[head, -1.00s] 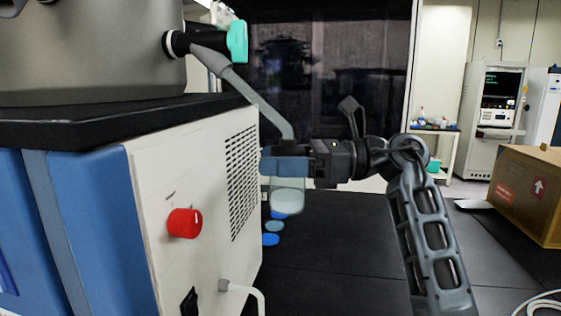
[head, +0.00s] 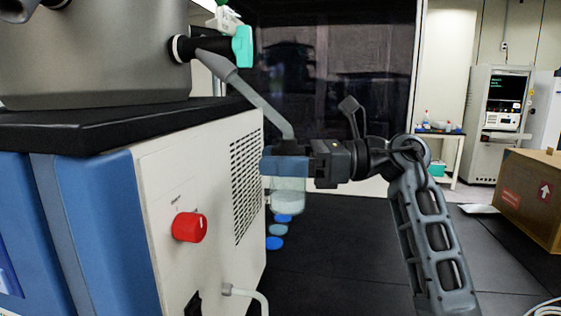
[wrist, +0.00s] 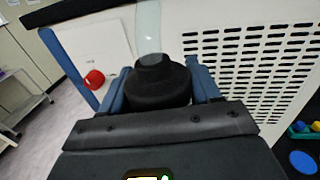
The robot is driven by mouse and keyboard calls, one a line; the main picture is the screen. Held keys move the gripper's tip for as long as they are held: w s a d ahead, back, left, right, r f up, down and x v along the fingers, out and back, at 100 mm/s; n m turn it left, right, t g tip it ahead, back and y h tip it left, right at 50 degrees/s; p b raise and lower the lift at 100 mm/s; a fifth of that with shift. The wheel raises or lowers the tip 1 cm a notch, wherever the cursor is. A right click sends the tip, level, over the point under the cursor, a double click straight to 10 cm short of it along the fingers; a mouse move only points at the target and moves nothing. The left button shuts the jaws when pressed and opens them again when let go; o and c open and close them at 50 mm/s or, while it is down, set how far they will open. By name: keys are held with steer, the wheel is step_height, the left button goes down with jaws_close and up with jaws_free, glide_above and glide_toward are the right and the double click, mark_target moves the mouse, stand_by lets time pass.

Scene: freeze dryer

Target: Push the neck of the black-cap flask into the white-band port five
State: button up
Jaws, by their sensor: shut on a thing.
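My gripper (head: 284,164) is shut on the black-cap flask, just off the vented side of the freeze dryer. The flask's clear body (head: 288,203) hangs below the blue fingers. Its grey, slanted neck (head: 262,106) rises left from the black cap (head: 286,147). In the wrist view the cap (wrist: 158,82) sits between both fingers (wrist: 160,92), with the pale neck (wrist: 148,32) beyond. The black port with a white band (head: 176,48) juts from the grey drum, with a teal knob (head: 243,46) at its end. The neck's upper end overlaps the port's underside in the head view; I cannot tell whether it is inside.
The freeze dryer's white panel (head: 165,165) carries a red knob (head: 190,227) and a vent grille (head: 246,185). Its black top edge (head: 110,125) overhangs left of the neck. Blue discs (head: 275,243) show below the flask. A cardboard box (head: 530,195) stands far right.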

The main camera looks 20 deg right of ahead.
steer(key=o, duration=1.6)
steer(key=shift+c, duration=0.2)
steer(key=b+v, duration=0.2)
steer(key=v, duration=0.5)
steer(key=shift+d, duration=0.35)
steer(key=shift+s, duration=0.15)
steer(key=b+v, duration=0.2)
steer(key=v, duration=0.5)
